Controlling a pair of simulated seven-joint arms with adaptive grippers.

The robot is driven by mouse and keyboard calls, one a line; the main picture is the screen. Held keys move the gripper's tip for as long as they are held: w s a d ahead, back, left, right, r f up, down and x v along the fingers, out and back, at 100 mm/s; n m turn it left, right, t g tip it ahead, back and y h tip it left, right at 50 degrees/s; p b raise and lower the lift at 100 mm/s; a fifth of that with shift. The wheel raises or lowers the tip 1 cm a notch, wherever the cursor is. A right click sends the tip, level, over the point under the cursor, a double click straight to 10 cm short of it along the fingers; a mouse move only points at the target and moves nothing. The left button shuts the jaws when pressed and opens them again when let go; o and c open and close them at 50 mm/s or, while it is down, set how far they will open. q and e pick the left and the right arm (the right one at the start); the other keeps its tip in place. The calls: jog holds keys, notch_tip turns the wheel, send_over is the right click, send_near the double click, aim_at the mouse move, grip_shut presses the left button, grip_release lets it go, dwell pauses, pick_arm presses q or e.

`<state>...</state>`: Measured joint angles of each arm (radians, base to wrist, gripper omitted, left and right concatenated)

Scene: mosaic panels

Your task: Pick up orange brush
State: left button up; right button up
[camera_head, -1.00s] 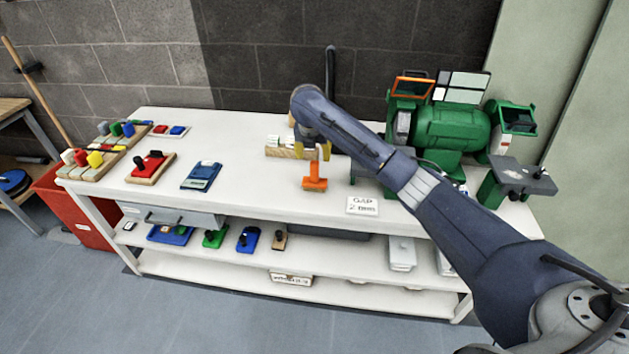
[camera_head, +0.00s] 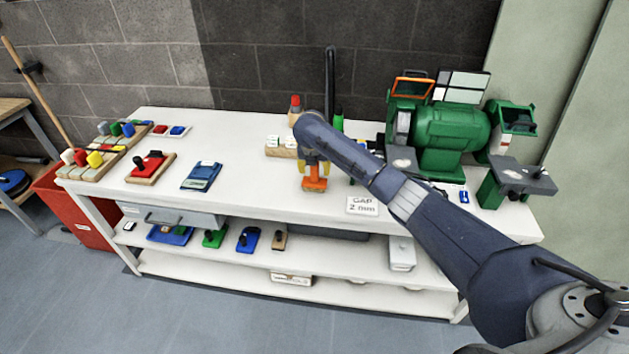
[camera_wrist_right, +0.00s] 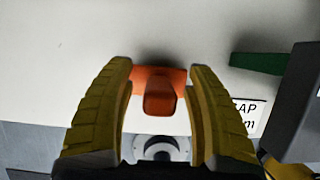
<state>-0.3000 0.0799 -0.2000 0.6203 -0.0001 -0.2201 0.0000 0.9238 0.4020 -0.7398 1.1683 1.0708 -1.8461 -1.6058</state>
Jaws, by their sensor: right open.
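The orange brush (camera_head: 314,184) lies on the white bench top near its front edge, below my right gripper. My right gripper (camera_head: 314,170) is above and around it, with yellow fingers pointing down. In the right wrist view, the brush's orange handle (camera_wrist_right: 160,93) sits between the two open yellow fingers (camera_wrist_right: 162,90). There is a gap on each side of the handle, and the wider orange base reaches close to the fingertips. My left gripper is not in view.
A "GAP 2 mm" card (camera_head: 362,206) lies right of the brush. A green bench grinder (camera_head: 450,128) stands at the back right. A blue pad (camera_head: 201,176) and a red-topped block (camera_head: 150,165) lie to the left. The bench between pad and brush is clear.

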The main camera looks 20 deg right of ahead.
jog(key=shift+w+f, duration=0.1)
jog(key=shift+f, duration=0.15)
jog(key=shift+c, duration=0.5)
grip_shut()
